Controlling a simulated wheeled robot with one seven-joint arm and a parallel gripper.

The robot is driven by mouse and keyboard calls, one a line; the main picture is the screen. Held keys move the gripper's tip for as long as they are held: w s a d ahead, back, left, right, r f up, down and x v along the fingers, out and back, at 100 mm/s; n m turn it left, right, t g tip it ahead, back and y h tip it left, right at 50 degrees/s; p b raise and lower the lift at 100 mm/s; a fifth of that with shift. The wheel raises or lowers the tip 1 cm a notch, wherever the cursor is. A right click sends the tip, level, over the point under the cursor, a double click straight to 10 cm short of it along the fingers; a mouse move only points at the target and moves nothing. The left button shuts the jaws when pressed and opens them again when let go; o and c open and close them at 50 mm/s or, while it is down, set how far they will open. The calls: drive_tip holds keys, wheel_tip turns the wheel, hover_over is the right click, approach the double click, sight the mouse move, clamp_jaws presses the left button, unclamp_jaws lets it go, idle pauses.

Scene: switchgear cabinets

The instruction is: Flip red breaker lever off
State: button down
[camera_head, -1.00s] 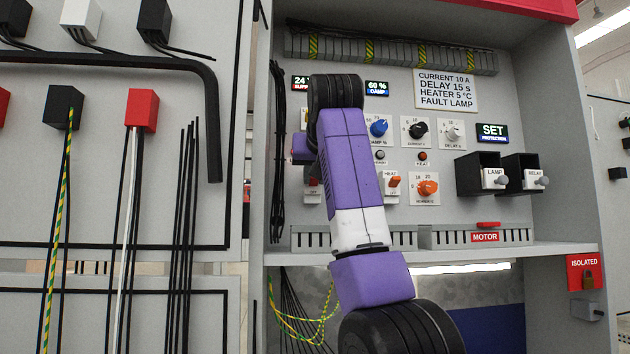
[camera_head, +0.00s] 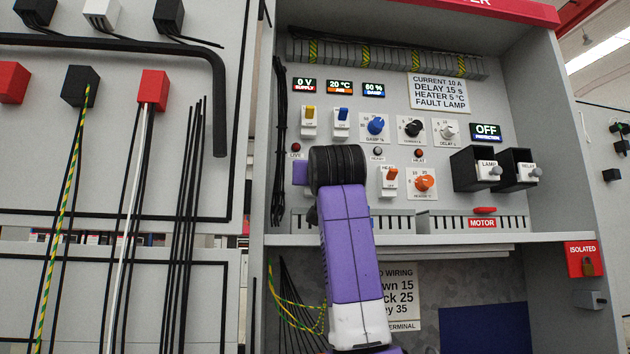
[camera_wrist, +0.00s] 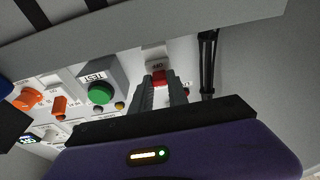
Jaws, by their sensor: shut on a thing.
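The red lever (camera_wrist: 158,77) shows in the wrist view on a white switch plate (camera_wrist: 157,58), with a small upside-down label beside it that looks like OFF. My gripper (camera_wrist: 160,84) has its two dark fingers shut on the red lever, one on each side. The fingers partly cover the lever, so its exact tilt is hard to tell. In the head view my arm hides the gripper and the red lever. There the supply display (camera_head: 305,85) reads 0 V and the protection display (camera_head: 487,132) reads OFF.
A green TEST button (camera_wrist: 100,93) and an orange lever (camera_wrist: 60,106) are left of my fingers in the wrist view. Dark cables (camera_wrist: 208,62) hang close on the right. The cabinet shelf (camera_head: 450,239) juts out below the panel.

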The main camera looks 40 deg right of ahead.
idle(0.4)
drive_tip(key=c, duration=1.3)
unclamp_jaws()
drive_tip(key=b+v, duration=0.2)
drive_tip(key=v, duration=0.5)
drive_tip(key=shift+s+a+f+b, duration=0.1)
drive_tip(key=shift+s+a+b, duration=0.15)
drive_tip(key=shift+s+b, duration=0.15)
